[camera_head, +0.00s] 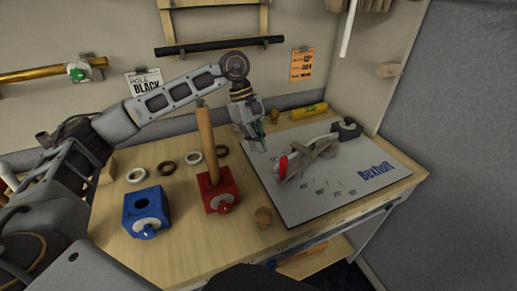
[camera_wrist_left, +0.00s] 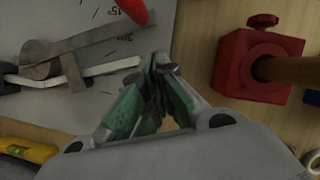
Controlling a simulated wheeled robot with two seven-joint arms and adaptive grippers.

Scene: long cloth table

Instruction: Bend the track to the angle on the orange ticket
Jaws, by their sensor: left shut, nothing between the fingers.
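The orange ticket (camera_head: 302,64) hangs on the back wall; its print is too small to read surely. A grey bending tool (camera_head: 309,159) with a red-tipped handle (camera_head: 283,167) lies on a white board (camera_head: 300,213) with angle marks. In the left wrist view the tool (camera_wrist_left: 75,58) holds a pale, thin strip (camera_wrist_left: 115,66), likely the track. My left gripper (camera_head: 258,143) is shut and empty, above the board's left edge, left of the tool; its green-padded fingers (camera_wrist_left: 158,62) show beside the strip's end, contact unclear. My right gripper is not in view.
A red block (camera_head: 221,193) with an upright wooden rod (camera_head: 207,140) stands left of the board. A blue block (camera_head: 146,212) and several rings (camera_head: 165,168) lie further left. A yellow level (camera_head: 309,111) lies behind the board.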

